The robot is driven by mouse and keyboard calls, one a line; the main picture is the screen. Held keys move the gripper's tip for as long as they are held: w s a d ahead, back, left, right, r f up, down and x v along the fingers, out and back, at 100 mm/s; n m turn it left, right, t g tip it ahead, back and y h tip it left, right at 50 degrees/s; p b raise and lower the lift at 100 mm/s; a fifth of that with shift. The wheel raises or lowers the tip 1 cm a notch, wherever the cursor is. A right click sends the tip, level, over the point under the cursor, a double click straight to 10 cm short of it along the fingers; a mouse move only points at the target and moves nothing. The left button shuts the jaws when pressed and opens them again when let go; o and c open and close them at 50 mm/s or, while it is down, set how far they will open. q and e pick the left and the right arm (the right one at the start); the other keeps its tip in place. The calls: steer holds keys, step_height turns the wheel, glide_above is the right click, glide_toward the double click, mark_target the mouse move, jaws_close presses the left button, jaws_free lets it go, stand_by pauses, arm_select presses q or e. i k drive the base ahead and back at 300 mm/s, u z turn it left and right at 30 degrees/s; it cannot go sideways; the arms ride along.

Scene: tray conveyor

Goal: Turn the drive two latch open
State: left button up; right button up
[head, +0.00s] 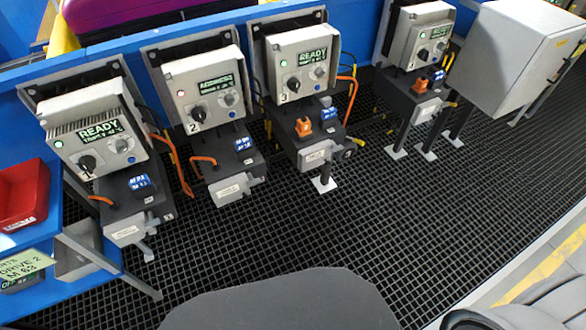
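Drive two (207,101) is the light grey box marked 2, second from the left on the blue frame. Its red lamp is lit, and its display shows text I cannot read surely. Below it is a dark motor block (228,156) with a blue label. An orange lever-like part (203,160), which may be the latch, sticks out at the block's left side. A grey connector piece (228,189) with a white label is at the block's front. I cannot tell whether the latch is open or shut. Neither of my grippers is in view.
Similar drives one (98,133), three (301,64) and another (427,35) stand alongside, with green lamps. A grey cabinet (510,55) is at the right. The dark grating floor (310,235) in front is clear.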

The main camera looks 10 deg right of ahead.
mark_target(253, 181)
steer(key=z, duration=0.85)
steer(key=k, duration=0.95)
steer(key=z, duration=1.7)
steer(key=i, duration=1.3)
steer(key=u, duration=1.45)
steer(key=i, duration=0.8)
steer(key=u, duration=0.9)
